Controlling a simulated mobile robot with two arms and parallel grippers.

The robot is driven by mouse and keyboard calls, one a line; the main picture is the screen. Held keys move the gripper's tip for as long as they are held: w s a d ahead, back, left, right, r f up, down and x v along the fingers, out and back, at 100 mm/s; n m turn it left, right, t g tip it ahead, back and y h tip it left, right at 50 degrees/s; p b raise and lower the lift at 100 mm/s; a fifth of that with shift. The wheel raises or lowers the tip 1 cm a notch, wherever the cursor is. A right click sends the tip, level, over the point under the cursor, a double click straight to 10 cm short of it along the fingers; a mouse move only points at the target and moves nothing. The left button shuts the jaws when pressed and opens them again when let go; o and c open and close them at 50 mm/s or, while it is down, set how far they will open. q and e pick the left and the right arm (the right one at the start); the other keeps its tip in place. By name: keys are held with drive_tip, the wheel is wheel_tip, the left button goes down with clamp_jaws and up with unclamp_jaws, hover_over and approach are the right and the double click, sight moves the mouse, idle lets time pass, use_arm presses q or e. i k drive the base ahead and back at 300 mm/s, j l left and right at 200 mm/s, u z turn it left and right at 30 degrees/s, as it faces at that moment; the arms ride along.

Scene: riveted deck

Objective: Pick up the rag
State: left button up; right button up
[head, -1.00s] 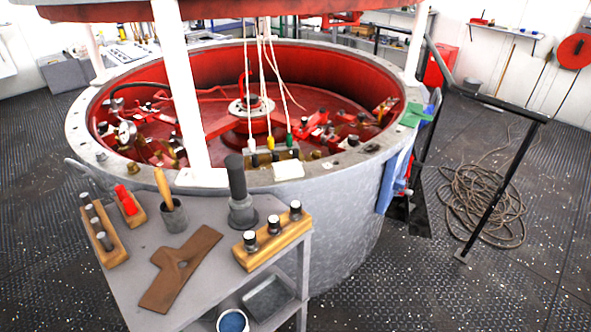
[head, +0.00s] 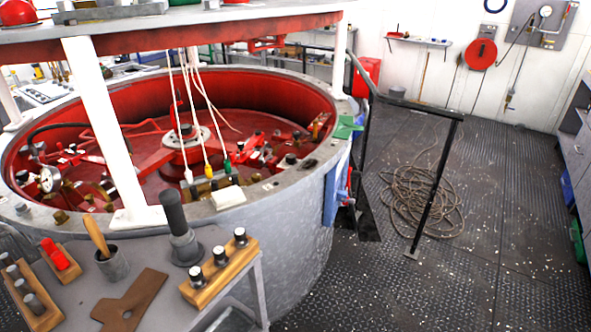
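I cannot tell for sure which thing is the rag. A green cloth-like piece (head: 347,127) lies on the right part of the round tank's rim (head: 291,180). A blue piece (head: 331,195) that looks like cloth hangs down the tank's outer right side below it. A flat brown piece (head: 133,299), perhaps leather, lies on the grey cart (head: 165,262) at the lower left. Neither of my grippers is in the head view.
The cart also carries wooden holders (head: 218,274), a cup with a wooden-handled tool (head: 112,263) and a dark upright tool (head: 184,240). A black railing (head: 433,185) stands right of the tank. Coiled rope (head: 420,200) lies on the deck.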

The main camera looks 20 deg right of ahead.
sight(227, 198)
drive_tip(key=i+l+u, duration=0.1)
drive_tip(key=l+u, duration=0.15)
drive_tip(key=u, duration=0.15)
drive_tip(key=l+u, duration=0.4)
drive_tip(key=i+l+u, duration=0.1)
drive_tip(key=u, duration=0.35)
drive_tip(key=l, duration=0.1)
